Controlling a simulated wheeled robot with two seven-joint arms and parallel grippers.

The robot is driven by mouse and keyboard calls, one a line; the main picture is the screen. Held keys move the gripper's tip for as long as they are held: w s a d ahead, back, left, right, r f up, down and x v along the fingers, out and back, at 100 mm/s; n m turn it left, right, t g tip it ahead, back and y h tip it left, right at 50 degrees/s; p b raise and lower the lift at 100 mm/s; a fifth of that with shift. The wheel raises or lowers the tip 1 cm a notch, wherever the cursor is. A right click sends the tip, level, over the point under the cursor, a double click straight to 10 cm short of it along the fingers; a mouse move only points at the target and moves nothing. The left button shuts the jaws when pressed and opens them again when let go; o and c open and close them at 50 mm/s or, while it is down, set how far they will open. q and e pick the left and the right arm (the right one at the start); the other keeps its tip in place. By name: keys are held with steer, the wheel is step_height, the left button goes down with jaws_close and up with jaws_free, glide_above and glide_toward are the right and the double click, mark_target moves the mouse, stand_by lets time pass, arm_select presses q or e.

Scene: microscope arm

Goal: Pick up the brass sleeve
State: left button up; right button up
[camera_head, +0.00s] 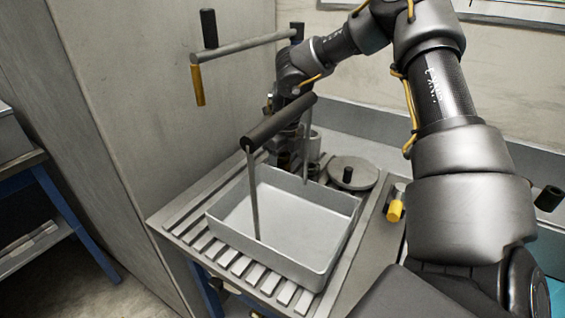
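My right arm comes in from the right and bends down at the back. Its gripper (281,211) hangs over the pale metal tray (345,235), with its two thin fingers wide apart and nothing visible between them. A short yellow cylinder (395,212) with a pale end sits right of the tray, beside my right forearm. Another yellow cylinder (198,86) hangs from the left end of a grey bar at upper left. I cannot tell which of the two, if either, is the brass sleeve. My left gripper is not in view.
The tray stands on a slatted metal bench top (240,265). A round grey lid with a black knob (352,174) lies behind it. The grey bar (245,45) juts out above left. A tall grey panel (155,110) borders the bench's left side. My forearm hides much of the right.

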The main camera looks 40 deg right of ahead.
steer(key=c, duration=0.9)
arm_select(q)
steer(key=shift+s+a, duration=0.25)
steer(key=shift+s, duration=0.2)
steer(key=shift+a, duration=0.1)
arm_select(e)
steer(key=shift+r, duration=0.15)
